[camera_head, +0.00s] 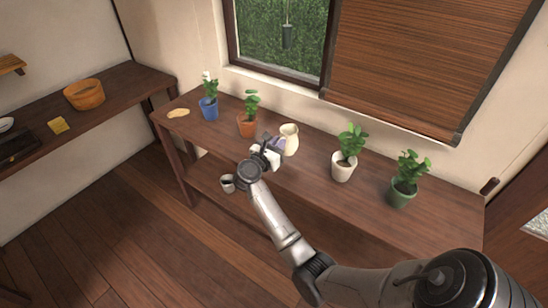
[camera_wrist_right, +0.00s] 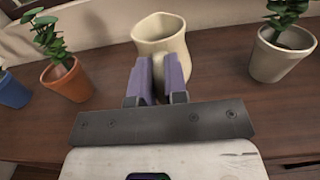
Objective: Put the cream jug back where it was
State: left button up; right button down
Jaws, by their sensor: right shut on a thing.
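The cream jug (camera_head: 290,138) is on or just over the long wooden table, between the orange pot and the white pot. It is upright, and it also shows in the right wrist view (camera_wrist_right: 163,36). My right gripper (camera_head: 278,145) reaches it from the front. Its purple fingers (camera_wrist_right: 157,76) are shut on the near side of the jug, where the handle seems to be; the fingers hide that part. I cannot tell whether the jug's base touches the table. My left gripper is not in view.
A blue pot (camera_head: 209,108) and an orange pot (camera_head: 246,125) with plants stand left of the jug. A white pot (camera_head: 343,168) and a green pot (camera_head: 402,193) stand right. A cup (camera_head: 227,183) is on the lower shelf. The table (camera_head: 310,180) is clear between jug and white pot.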

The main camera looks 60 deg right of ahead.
jog(key=shift+w+a+f+b, duration=0.1)
jog(key=shift+w+f+b, duration=0.15)
jog(key=shift+f, duration=0.55)
jog(key=shift+w+a+f+b, duration=0.15)
jog(key=shift+f+b, duration=0.1)
jog(key=shift+f, duration=0.55)
jog(key=shift+w+a+f+b, duration=0.1)
jog(key=shift+w+f+b, duration=0.15)
jog(key=shift+f, duration=0.55)
jog(key=shift+d, duration=0.1)
jog(key=shift+f, duration=0.15)
jog(key=c, duration=1.1)
grip_release()
jog(key=shift+c, duration=0.2)
